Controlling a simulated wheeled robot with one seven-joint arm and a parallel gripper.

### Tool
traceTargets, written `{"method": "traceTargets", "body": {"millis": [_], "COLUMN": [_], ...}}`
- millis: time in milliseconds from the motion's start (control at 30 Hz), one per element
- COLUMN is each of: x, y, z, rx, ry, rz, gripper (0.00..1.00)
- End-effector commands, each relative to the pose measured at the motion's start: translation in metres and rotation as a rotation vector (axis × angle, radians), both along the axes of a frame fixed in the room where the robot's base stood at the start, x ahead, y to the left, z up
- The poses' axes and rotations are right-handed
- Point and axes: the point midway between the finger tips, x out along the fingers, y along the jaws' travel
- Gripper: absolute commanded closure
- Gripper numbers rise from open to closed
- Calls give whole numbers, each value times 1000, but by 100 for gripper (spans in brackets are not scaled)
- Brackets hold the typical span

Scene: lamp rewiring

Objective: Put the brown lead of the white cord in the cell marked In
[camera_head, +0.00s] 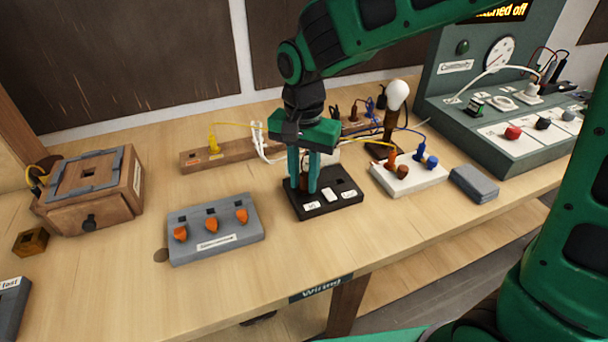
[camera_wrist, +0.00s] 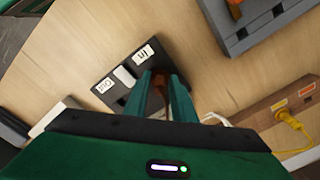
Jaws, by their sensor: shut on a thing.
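The black block (camera_head: 330,203) with cells stands mid-table, with a white In label (camera_head: 312,205) and Out label (camera_head: 347,195). It also shows in the wrist view (camera_wrist: 114,97), with the In label (camera_wrist: 145,53) nearest my fingers. My gripper (camera_head: 303,186) points down at the In end of the block. In the wrist view my gripper (camera_wrist: 163,82) is shut on the brown lead (camera_wrist: 159,84). The fingers hide the In cell, so I cannot tell whether the lead's tip is inside it. The white cord (camera_head: 259,140) loops behind my gripper.
A grey block with orange knobs (camera_head: 211,242) stands to the left. A white block (camera_head: 402,188) with orange and blue plugs is to the right, near a bulb (camera_head: 397,95) on a stand. A wooden strip (camera_head: 190,161) with a yellow plug lies behind.

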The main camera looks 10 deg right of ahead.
Motion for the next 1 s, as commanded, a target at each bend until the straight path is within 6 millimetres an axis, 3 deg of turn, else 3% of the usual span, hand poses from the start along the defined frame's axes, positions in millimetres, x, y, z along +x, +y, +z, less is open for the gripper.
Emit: {"method": "traceTargets", "body": {"millis": [633, 667, 733, 1000], "x": [0, 0, 0, 0], "y": [0, 0, 0, 0], "z": [-7, -7, -7, -6], "rx": [0, 0, -1, 0], "ry": [1, 1, 0, 0], "rz": [0, 0, 0, 0], "gripper": [98, 70, 55, 55]}}
